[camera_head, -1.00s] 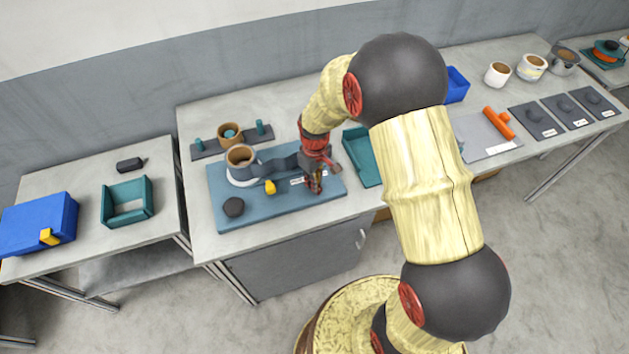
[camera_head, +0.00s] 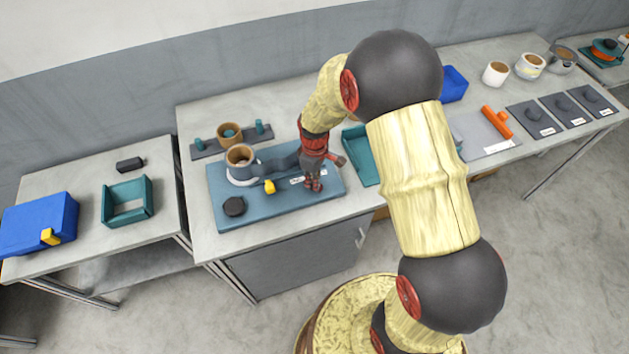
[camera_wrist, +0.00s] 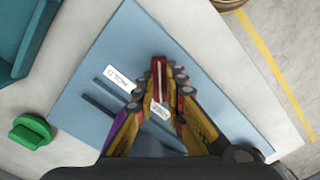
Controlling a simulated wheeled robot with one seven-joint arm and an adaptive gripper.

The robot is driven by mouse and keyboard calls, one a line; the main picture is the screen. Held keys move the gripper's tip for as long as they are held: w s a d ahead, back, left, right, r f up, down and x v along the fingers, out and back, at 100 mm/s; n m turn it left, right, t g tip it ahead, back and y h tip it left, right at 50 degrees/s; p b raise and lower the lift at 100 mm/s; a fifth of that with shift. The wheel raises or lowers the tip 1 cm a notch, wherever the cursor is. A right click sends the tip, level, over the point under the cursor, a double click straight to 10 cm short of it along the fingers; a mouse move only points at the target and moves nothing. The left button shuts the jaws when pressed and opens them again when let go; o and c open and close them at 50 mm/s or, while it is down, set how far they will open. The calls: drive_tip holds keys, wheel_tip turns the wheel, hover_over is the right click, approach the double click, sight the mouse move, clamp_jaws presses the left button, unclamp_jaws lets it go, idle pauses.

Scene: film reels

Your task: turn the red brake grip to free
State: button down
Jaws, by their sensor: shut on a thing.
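The red brake grip (camera_wrist: 160,76) shows in the wrist view as a narrow red bar on the blue base board (camera_wrist: 118,40). My gripper (camera_wrist: 160,88) is shut on it, with a finger on each side. In the head view my gripper (camera_head: 314,184) is low over the right part of the same board (camera_head: 225,176) and hides the grip. One white label (camera_wrist: 118,78) lies left of the fingers in the wrist view, and another (camera_wrist: 160,108) shows between them. Their small print is hard to read.
The board also bears a tan-topped cup (camera_head: 240,155), a yellow piece (camera_head: 270,187) and a dark round knob (camera_head: 234,206). A teal tray (camera_head: 357,150) stands close to its right. A green knob (camera_wrist: 31,132) shows at the wrist view's left. The board's front edge is clear.

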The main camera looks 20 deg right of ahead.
drive_tip(key=c, duration=1.9)
unclamp_jaws()
drive_tip(key=shift+o, duration=0.3)
drive_tip(key=shift+r, duration=0.1)
wheel_tip(320, 180, up, 12)
